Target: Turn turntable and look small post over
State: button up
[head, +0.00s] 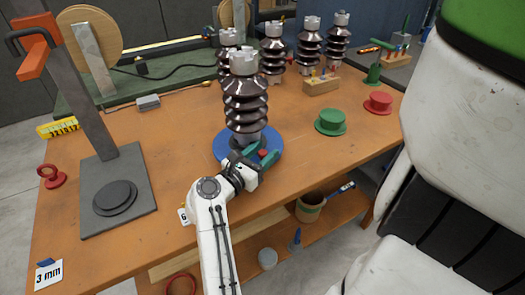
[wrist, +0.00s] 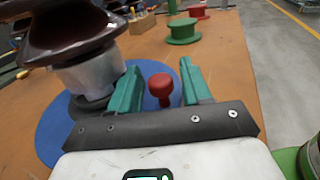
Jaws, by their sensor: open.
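The turntable is a blue disc (head: 221,150) on the wooden bench; its edge also shows in the wrist view (wrist: 48,138). A dark brown ribbed post (head: 246,100) with a pale metal cap and base stands upright on it. In the wrist view its lower part (wrist: 92,77) is at the left, its top out of frame. My gripper (head: 259,157) is at the disc's front right side, its green fingers open. In the wrist view a red knob (wrist: 160,88) stands between the gripper's fingertips (wrist: 160,82), with gaps to both fingers visible.
Several similar posts (head: 309,45) stand behind. A wooden block with small tools (head: 321,86), a green spool (head: 331,121) and a red spool (head: 378,103) are to the right. A grey stand (head: 118,160) with an orange clamp is at the left.

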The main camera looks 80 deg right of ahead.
jog(key=shift+d, duration=0.1)
jog(key=shift+c, duration=0.4)
grip_shut()
jog(key=shift+s, duration=0.1)
